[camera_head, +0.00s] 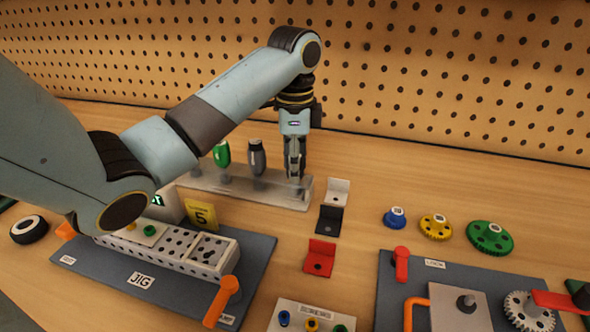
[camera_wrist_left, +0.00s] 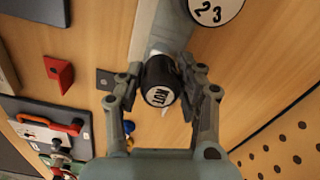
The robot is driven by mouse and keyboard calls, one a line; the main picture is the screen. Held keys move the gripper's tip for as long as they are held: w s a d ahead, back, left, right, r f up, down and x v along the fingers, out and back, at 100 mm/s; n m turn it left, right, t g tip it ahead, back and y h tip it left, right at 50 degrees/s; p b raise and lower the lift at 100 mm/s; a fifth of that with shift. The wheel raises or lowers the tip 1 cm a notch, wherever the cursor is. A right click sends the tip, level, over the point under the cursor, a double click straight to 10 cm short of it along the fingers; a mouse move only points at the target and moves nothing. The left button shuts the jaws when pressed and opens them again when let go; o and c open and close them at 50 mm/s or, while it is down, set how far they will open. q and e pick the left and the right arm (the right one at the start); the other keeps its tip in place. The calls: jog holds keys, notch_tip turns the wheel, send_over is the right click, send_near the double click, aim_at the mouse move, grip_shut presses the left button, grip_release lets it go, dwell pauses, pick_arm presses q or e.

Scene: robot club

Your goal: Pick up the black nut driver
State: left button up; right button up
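The black nut driver (camera_wrist_left: 160,82) shows end-on in the left wrist view, its cap marked NUT. My left gripper (camera_wrist_left: 162,70) has a finger against each side of its handle and looks shut on it. In the head view the left gripper (camera_head: 295,172) points down at the right end of the clear rack (camera_head: 240,188). The fingers hide most of the driver there, so I cannot tell whether its shaft is still in the rack. My right gripper is not in view.
Black and red angle brackets (camera_head: 320,258) lie to the right. A jig board (camera_head: 150,290) is in front. The pegboard (camera_head: 430,70) rises behind.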

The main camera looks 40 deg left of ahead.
pick_arm(q)
grip_shut()
jog(key=shift+r, duration=0.55)
jog(key=r+p, duration=0.1)
jog(key=r, duration=0.1)
jog(key=r+p, duration=0.1)
jog(key=r, duration=0.1)
jog(key=shift+w+d, duration=0.2)
jog(key=shift+d, duration=0.2)
jog(key=w+d+r+p, duration=0.4)
jog(key=d+r+p, duration=0.2)
jog(key=d, duration=0.3)
jog(key=shift+w+d+p, duration=0.3)
jog(key=shift+d+p, duration=0.1)
jog(key=shift+p, duration=0.15)
